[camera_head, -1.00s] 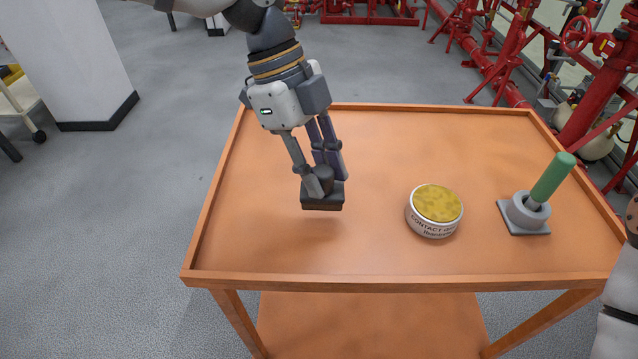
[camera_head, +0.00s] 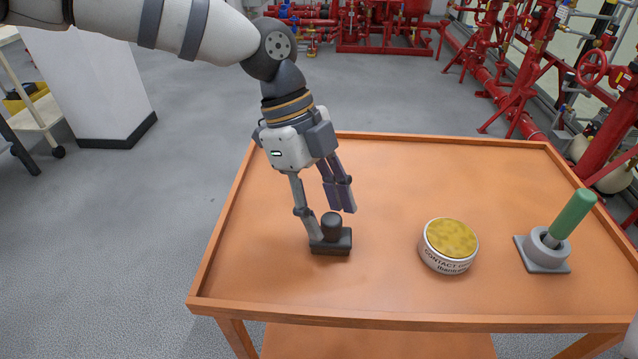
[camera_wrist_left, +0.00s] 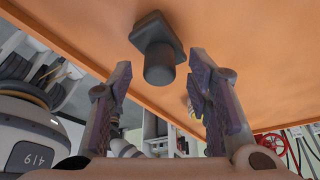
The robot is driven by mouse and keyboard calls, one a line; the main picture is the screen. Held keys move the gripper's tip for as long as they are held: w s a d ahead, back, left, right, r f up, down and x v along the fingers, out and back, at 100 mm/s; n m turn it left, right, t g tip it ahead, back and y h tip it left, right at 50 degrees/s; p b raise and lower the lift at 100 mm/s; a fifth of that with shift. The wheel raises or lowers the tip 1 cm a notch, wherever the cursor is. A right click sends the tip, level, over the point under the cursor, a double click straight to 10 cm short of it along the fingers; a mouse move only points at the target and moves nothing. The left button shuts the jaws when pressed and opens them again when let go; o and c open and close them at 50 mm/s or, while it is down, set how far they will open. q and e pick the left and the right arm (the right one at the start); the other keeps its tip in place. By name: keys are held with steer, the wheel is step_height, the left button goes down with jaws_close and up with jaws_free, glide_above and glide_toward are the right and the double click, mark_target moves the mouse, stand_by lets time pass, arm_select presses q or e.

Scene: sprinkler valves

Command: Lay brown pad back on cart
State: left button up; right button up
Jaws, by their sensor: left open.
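The brown pad (camera_head: 331,243), a dark square block with a round knob on top, sits flat on the orange cart (camera_head: 375,165), left of its middle. In the left wrist view the pad (camera_wrist_left: 160,28) is ahead of the fingertips, its knob pointing toward the gap between them. My left gripper (camera_head: 330,226) is open, with one finger beside the pad's left side and the other above and right of the knob. The open fingers also show in the left wrist view (camera_wrist_left: 160,65), apart from the knob. My right gripper is out of view.
A round tin with a yellow top (camera_head: 449,246) stands right of the pad. A green-handled tool in a grey holder (camera_head: 548,245) stands farther right. The cart has a raised rim. Red pipework (camera_head: 515,95) is behind; the cart's back middle is clear.

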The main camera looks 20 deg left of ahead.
arm_select(q)
steer(key=v, duration=1)
steer(key=shift+r, duration=0.25)
